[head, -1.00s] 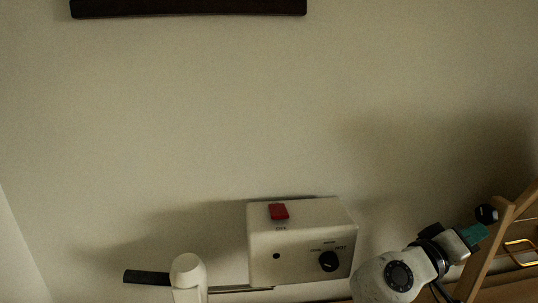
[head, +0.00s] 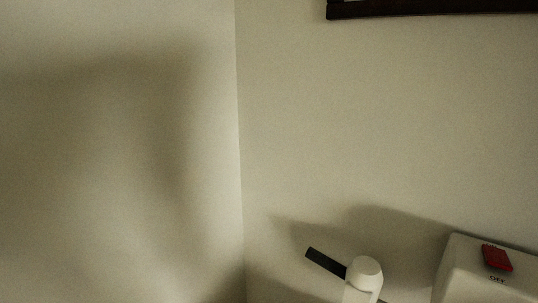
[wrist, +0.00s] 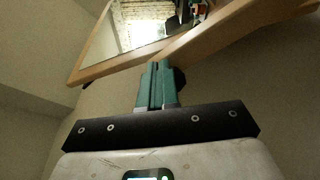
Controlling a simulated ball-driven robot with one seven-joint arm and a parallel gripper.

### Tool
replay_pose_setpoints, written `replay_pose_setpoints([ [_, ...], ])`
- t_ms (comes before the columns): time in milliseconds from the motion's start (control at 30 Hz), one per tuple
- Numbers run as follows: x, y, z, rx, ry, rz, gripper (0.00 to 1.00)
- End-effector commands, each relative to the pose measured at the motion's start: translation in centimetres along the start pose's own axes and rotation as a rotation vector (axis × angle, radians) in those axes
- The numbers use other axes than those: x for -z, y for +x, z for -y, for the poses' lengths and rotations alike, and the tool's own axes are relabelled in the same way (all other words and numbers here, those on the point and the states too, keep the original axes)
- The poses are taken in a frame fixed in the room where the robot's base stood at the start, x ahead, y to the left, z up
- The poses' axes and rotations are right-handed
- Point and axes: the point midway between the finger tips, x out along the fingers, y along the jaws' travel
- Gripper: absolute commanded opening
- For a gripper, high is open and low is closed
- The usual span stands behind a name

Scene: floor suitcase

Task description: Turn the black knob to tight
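My gripper (wrist: 158,88) shows in the wrist view with its two teal fingers side by side and almost no gap between them. It looks shut, with nothing seen between the fingers. A black knob (wrist: 180,78) shows as a dark shape just behind and right of the fingertips, against the wooden frame. It is partly hidden, and I cannot tell whether the fingers touch it or how it is set. The head view now shows neither my gripper nor this knob.
A wood-framed mirror (wrist: 122,60) fills the upper wrist view, close past the fingers. In the head view, a white box with a red switch (head: 496,257) is cut off at lower right. A dark-framed item (head: 430,10) hangs above. The wall (head: 330,120) between is bare.

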Motion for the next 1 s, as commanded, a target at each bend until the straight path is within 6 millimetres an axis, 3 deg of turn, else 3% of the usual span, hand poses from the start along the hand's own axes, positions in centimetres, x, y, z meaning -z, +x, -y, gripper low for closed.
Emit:
replay_pose_setpoints([
  [1000, -0.5, 0.4, 1.6, 0.003, -0.005, 0.010, 0.00],
])
